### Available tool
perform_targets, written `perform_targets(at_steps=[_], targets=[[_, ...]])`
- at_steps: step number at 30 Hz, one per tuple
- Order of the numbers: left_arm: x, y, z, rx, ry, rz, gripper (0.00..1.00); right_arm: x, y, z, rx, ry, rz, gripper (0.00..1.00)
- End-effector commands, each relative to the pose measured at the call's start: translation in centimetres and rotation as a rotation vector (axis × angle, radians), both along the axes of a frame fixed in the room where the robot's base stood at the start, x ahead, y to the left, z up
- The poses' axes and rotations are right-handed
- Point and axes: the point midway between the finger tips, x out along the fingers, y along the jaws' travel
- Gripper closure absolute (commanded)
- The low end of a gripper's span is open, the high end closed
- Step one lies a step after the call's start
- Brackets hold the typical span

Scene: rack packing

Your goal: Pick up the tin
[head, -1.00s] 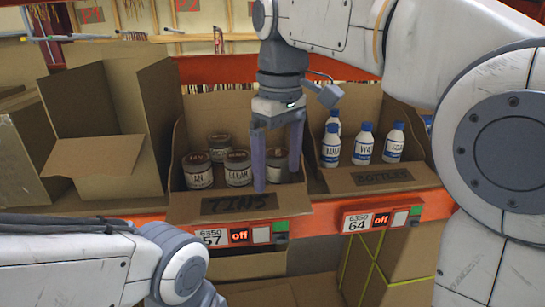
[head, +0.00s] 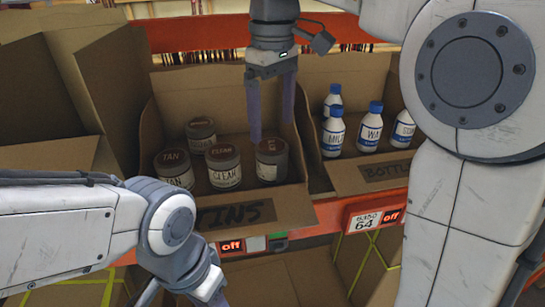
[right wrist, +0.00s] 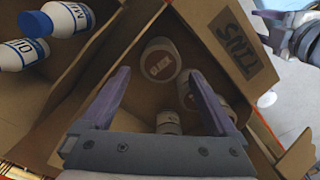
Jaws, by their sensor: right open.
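Several grey tins with dark lids and white labels stand upright in the cardboard bin marked TINS (head: 235,214). My right gripper (head: 271,132) is open and empty, fingers down over the bin's right side, above or behind the right-hand tin. In the right wrist view, one tin lid (right wrist: 160,60) shows between the open fingers, with no contact visible.
A bin of white bottles with blue caps (head: 368,128) stands to the right, behind a cardboard wall. A tall open carton (head: 100,80) stands to the left. An orange shelf edge with price displays (head: 365,221) runs along the front.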

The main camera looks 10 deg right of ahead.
Motion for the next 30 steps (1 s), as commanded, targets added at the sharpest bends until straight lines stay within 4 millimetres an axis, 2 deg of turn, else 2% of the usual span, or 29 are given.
perform_targets(at_steps=[3,10,18,27,29,30], targets=[[0.0,0.0,0.1,0.0,0.0,0.0,0.5,0.0,0.1,-1.2,0.0,0.001,0.001,0.06],[0.0,0.0,0.8,0.0,0.0,-0.001,0.5,0.0,0.0,-2.6,-0.001,0.003,0.0,0.06],[0.0,0.0,1.9,0.0,0.0,-0.002,0.5,0.0,-0.1,-6.2,-0.001,0.002,-0.004,0.06],[0.0,0.0,1.9,0.0,0.0,-0.002,0.5,0.1,-0.1,-6.8,0.0,-0.003,-0.005,0.06],[0.0,0.0,1.9,0.0,0.0,-0.002,0.5,0.1,-0.1,-6.8,0.0,-0.003,-0.005,0.25],[0.0,0.0,1.9,0.0,0.0,-0.002,0.5,0.1,-0.1,-6.8,0.0,-0.003,-0.005,0.4]])
